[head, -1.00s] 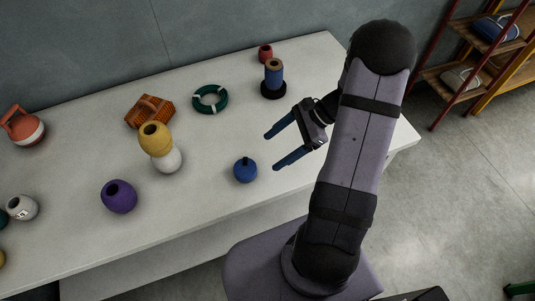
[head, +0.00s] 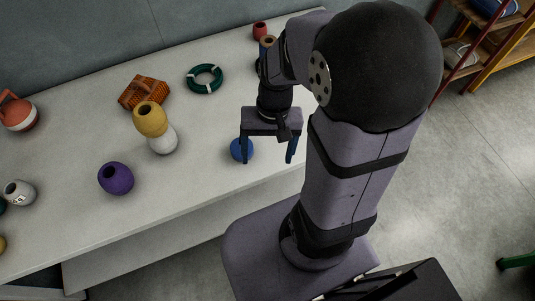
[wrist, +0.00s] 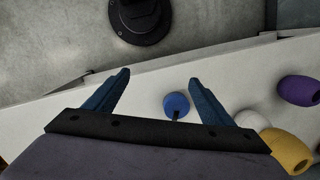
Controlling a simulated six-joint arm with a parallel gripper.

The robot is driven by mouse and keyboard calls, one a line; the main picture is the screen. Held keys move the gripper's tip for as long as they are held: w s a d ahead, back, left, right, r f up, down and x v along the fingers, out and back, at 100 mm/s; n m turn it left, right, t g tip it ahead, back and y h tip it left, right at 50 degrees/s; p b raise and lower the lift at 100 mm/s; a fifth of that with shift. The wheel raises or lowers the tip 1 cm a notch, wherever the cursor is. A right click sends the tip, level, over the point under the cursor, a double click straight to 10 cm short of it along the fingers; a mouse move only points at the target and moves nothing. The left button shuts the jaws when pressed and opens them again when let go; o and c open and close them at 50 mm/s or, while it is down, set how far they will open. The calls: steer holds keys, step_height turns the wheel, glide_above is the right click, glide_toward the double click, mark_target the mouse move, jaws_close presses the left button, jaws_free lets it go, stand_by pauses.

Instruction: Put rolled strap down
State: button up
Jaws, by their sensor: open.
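A small round blue thing with a dark tab (head: 237,150) is on the table near its front edge; it may be the rolled strap, but I cannot tell for certain. My gripper (head: 267,159) is open and empty, with its fingers pointing toward the front edge of the table. In the head view one finger passes in front of the blue thing and hides part of it. In the wrist view the blue thing (wrist: 176,104) shows between the two fingers of my gripper (wrist: 160,77), closer to the right one. I cannot see contact.
A purple pot-like float (head: 115,180) and a yellow float (head: 150,118) on a white one (head: 162,140) stand to the left. An orange basket (head: 143,92), a green ring (head: 203,80) and a red piece (head: 260,31) lie farther back. Table around the blue thing is clear.

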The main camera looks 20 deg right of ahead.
steer(key=n, duration=0.1)
steer(key=n+h, duration=0.1)
steer(key=n, duration=0.1)
steer(key=s+n+t, duration=0.1)
steer(key=shift+s+a+r, duration=0.1)
steer(key=shift+a+r, duration=0.15)
steer(key=shift+r, duration=0.1)
stand_by(1.0)
